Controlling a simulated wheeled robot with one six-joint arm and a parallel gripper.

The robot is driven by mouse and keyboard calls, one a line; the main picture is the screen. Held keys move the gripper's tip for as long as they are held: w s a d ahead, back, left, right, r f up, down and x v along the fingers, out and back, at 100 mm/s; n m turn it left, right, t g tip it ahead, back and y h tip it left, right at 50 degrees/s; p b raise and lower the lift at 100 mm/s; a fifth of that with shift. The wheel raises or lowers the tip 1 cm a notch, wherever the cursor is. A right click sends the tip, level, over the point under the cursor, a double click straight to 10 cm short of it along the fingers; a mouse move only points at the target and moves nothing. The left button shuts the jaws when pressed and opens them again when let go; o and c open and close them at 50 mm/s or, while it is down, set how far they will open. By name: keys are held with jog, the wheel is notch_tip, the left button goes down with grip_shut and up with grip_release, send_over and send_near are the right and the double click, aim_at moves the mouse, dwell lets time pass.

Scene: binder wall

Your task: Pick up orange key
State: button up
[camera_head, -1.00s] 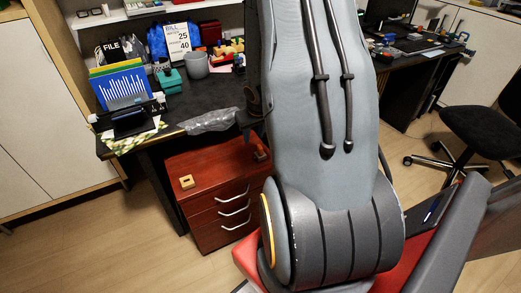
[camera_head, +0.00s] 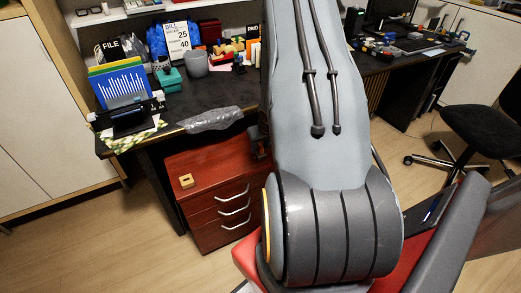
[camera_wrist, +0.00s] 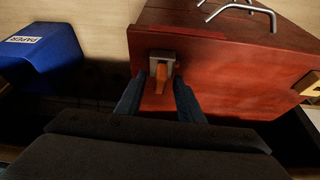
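The orange key (camera_wrist: 162,76) shows in the wrist view, at a small grey and tan block (camera_wrist: 161,58) on the top of the red drawer cabinet (camera_wrist: 235,70). I cannot tell whether it sits inside the block or against it. My gripper (camera_wrist: 158,80) is open, with one dark finger on each side of the key. Visible gaps remain between the fingers and the key. In the head view my arm hides the key, and the red cabinet (camera_head: 208,212) stands beside the desk.
A small tan block (camera_head: 186,181) sits on the cabinet's left side. A blue bin (camera_wrist: 40,55) marked paper stands at left in the wrist view. The black desk (camera_head: 235,95) holds a crumpled clear bag (camera_head: 210,120), a grey cup (camera_head: 196,64) and files.

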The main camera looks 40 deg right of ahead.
jog(key=shift+c, duration=0.4)
grip_shut()
